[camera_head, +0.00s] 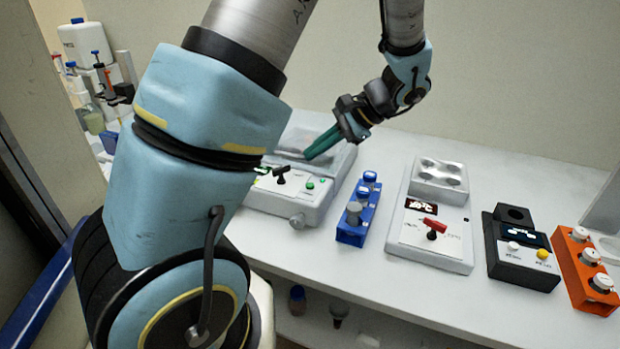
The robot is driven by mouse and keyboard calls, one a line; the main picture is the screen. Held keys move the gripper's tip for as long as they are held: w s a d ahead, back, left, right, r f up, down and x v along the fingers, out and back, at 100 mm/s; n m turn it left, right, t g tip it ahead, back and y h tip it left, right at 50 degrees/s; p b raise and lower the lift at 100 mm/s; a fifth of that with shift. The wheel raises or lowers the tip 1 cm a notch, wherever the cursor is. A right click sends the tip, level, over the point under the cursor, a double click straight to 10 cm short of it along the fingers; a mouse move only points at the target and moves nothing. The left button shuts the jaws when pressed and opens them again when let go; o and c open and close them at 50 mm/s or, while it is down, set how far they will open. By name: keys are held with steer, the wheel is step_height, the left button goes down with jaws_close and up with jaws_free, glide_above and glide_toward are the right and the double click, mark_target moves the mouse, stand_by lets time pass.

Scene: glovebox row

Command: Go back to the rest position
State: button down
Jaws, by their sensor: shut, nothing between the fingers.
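My gripper (324,143) is at the upper middle of the head view, at the end of my bent arm. Its dark green fingers point down and to the left and are shut with nothing between them. They show in front of the grey-white device (306,209) with a black lever knob (280,174) and green buttons. I cannot tell how high the fingertips are above that device. My arm hides the left part of it.
A blue rack (350,231) with several vials, a white device (433,255) with a red lever (435,227), a black device (519,262) and an orange rack (580,290) line the white bench (375,278). Bottles (86,44) stand at far left. A wall is behind.

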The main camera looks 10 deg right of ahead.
stand_by(0.5)
steer(key=s+a+n+h, duration=0.3)
steer(key=a+n+h, duration=0.1)
steer(key=a, duration=0.3)
steer(key=s+a+n+g+h, duration=0.1)
steer(key=s+a+n+h, duration=0.3)
steer(key=a+n, duration=0.3)
steer(key=shift+s+f+h, duration=0.15)
steer(key=shift+s+h, duration=0.1)
steer(key=shift+h, duration=0.25)
